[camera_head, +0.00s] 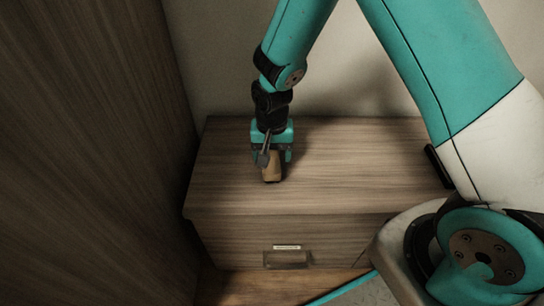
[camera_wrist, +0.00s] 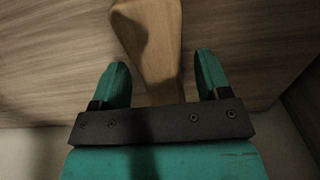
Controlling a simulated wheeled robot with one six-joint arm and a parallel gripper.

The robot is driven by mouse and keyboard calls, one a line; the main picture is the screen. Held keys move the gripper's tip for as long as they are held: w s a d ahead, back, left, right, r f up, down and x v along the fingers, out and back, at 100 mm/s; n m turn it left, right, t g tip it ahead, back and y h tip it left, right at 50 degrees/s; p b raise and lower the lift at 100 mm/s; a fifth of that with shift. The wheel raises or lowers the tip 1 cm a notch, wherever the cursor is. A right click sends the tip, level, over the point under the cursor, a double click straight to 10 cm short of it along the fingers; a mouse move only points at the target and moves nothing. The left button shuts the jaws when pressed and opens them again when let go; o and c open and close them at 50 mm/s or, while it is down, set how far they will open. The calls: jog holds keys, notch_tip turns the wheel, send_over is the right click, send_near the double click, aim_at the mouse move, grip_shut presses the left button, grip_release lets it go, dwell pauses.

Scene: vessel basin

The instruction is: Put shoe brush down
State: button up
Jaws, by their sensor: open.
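The shoe brush (camera_head: 272,172) lies on the wooden top of a low drawer cabinet (camera_head: 350,175). In the wrist view the brush shows as a light brown wooden body (camera_wrist: 152,45), its narrow end between my fingers. My gripper (camera_head: 272,160) is over the brush, pointing down. In the wrist view its two teal fingers (camera_wrist: 162,70) stand apart, with a gap on each side of the wood. The bristles are not visible, and the gripper covers part of the brush in the head view.
A tall dark wood panel (camera_head: 95,150) stands close on the left. A pale wall (camera_head: 210,60) is behind the cabinet. A drawer with a handle (camera_head: 288,259) is in the cabinet's front. The top is clear to the right of the brush.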

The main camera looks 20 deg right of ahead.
aim_at(272, 154)
notch_tip(272, 154, up, 9)
jog(key=p, duration=0.2)
jog(key=shift+r+p, duration=0.2)
jog(key=shift+p, duration=0.2)
jog(key=s+a+r+n+y, duration=0.2)
jog(key=s+r+n, duration=0.4)
jog(key=s+r, duration=0.3)
jog(key=s+a+r+n+y, duration=0.2)
jog(key=s+r+n, duration=0.3)
jog(key=s+r, duration=0.5)
jog(key=s, duration=0.2)
jog(key=shift+s+a+r+n, duration=0.25)
jog(key=shift+s+n, duration=0.1)
jog(key=shift+n, duration=0.05)
notch_tip(272, 154, up, 28)
jog(key=p, duration=2.8)
jog(key=shift+r, duration=0.25)
jog(key=shift+o, duration=0.4)
